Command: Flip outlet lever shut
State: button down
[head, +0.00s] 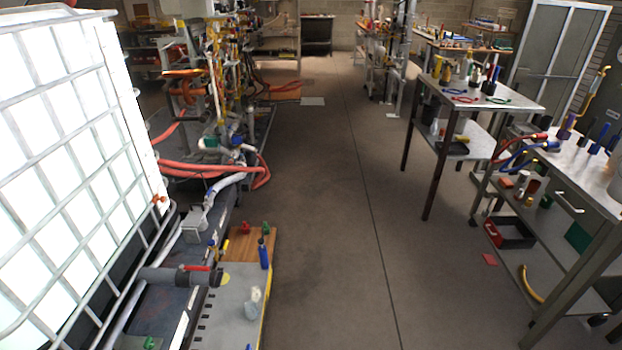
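A grey pipe fitting (160,275) lies level at the lower left, beside a white tank in a metal cage (70,130). A small red lever (196,268) sits on top of this fitting, roughly in line with the pipe. A smaller orange-red handle (158,199) shows near the cage's lower right corner. A thin yellow handle (225,246) stands just behind the fitting. I cannot tell for sure which of these is the outlet lever. My gripper is not in view.
A low platform (228,318) with a blue bottle (264,253) and a clear bottle (252,303) stands right of the fitting. Red hoses (205,168) run behind. The middle floor (330,230) is clear. A metal table (500,100) and tool-laden bench (565,170) line the right.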

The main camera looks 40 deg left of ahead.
aim_at(197, 268)
jog(key=i, duration=2)
jog(key=u, duration=3.1)
jog(key=i, duration=0.95)
